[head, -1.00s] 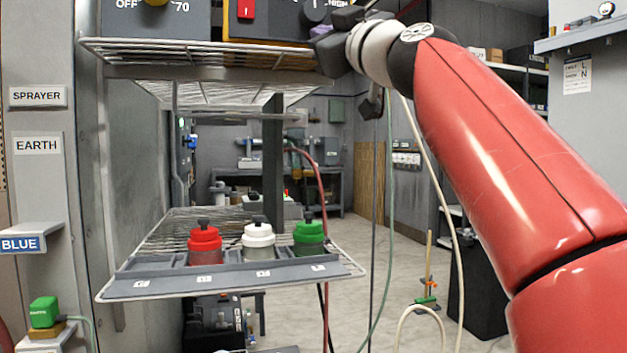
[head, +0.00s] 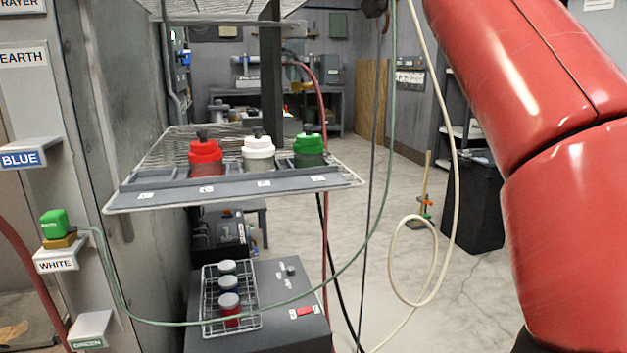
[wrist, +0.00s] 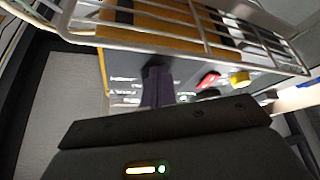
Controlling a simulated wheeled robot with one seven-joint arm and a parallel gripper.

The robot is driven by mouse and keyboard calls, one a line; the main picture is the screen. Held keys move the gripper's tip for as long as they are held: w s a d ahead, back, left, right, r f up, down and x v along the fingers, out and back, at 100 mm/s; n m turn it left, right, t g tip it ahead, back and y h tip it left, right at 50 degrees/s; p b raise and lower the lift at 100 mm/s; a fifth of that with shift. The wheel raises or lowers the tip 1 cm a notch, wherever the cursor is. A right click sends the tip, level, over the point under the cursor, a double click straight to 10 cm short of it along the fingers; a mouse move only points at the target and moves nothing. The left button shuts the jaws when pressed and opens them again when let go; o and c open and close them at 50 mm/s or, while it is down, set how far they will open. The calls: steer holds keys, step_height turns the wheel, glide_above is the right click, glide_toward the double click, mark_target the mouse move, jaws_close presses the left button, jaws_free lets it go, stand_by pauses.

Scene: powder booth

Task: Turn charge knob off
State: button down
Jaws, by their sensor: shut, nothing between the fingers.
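My gripper (wrist: 157,86) shows only in the wrist view, its dark fingers shut together with nothing between them. Beyond the fingers is a grey control panel (wrist: 122,78) on a yellow-cased unit (wrist: 147,25), with small white lettering too blurred to read. A red switch (wrist: 208,80) and a yellow knob (wrist: 240,77) sit on the panel to the right of the fingers. I cannot pick out the charge knob or its setting; the gripper hides part of the panel. Whether the fingertips touch the panel is unclear. The head view shows neither gripper nor panel.
A wire shelf (wrist: 185,35) crosses the wrist view close to the panel. Hoses (head: 452,190) hang to the right.

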steer(key=shift+d, duration=0.2)
steer(key=shift+w+d+r+b, duration=0.25)
steer(key=shift+d+r+b, duration=0.1)
steer(key=shift+d+r, duration=0.3)
steer(key=shift+d, duration=0.2)
stand_by(0.4)
steer(key=s+d+b, duration=0.2)
steer(key=s+b, duration=0.1)
steer(key=s, duration=0.2)
steer(key=shift+s+f, duration=0.25)
steer(key=shift+s, duration=0.05)
stand_by(0.4)
steer(key=shift+d, duration=0.1)
